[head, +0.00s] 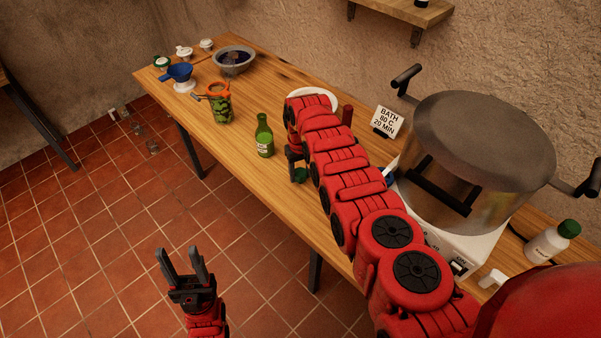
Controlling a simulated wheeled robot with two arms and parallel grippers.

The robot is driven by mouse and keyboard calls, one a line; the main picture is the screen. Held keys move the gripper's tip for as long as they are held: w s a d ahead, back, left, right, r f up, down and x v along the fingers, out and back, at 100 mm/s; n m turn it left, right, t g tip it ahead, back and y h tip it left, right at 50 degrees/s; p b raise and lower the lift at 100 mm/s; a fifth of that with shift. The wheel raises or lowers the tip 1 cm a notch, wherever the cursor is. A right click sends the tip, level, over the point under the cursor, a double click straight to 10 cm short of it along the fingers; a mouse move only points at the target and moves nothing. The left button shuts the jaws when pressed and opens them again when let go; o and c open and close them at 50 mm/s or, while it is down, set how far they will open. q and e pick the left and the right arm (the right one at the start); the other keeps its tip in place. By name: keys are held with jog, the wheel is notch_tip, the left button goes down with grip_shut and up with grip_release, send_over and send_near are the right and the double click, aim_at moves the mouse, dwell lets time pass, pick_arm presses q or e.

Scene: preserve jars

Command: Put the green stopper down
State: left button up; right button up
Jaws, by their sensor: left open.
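The green stopper (301,175) shows in the head view at the fingertips of my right gripper (297,168), low over the wooden table near its front edge. That gripper points down. One dark finger is seen beside the stopper; the other is hidden by my red arm, so I cannot tell whether the jaws grip it or whether it touches the table. A green bottle (264,138) with a pale label stands upright on the table to the left of the stopper. My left gripper (182,257) is open and empty, over the tiled floor in front of the table.
A large steel pot (470,160) stands on a white heater at right, by a "BATH" sign (387,122). A jar of green pieces (221,108), blue funnel (180,72) and grey bowl (234,61) stand at left. A white plate (326,99) lies partly behind my arm.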

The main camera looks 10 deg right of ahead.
aim_at(300, 172)
jog(key=o, duration=0.4)
jog(key=shift+c, duration=0.2)
jog(key=shift+r+p, duration=0.3)
jog(key=shift+p, duration=0.05)
jog(key=shift+w+r, duration=0.15)
jog(key=shift+r, duration=0.2)
notch_tip(300, 172, up, 7)
jog(key=shift+f+b, duration=0.15)
jog(key=shift+b, duration=0.9)
jog(key=shift+r+p, duration=0.45)
jog(key=shift+r, duration=1.7)
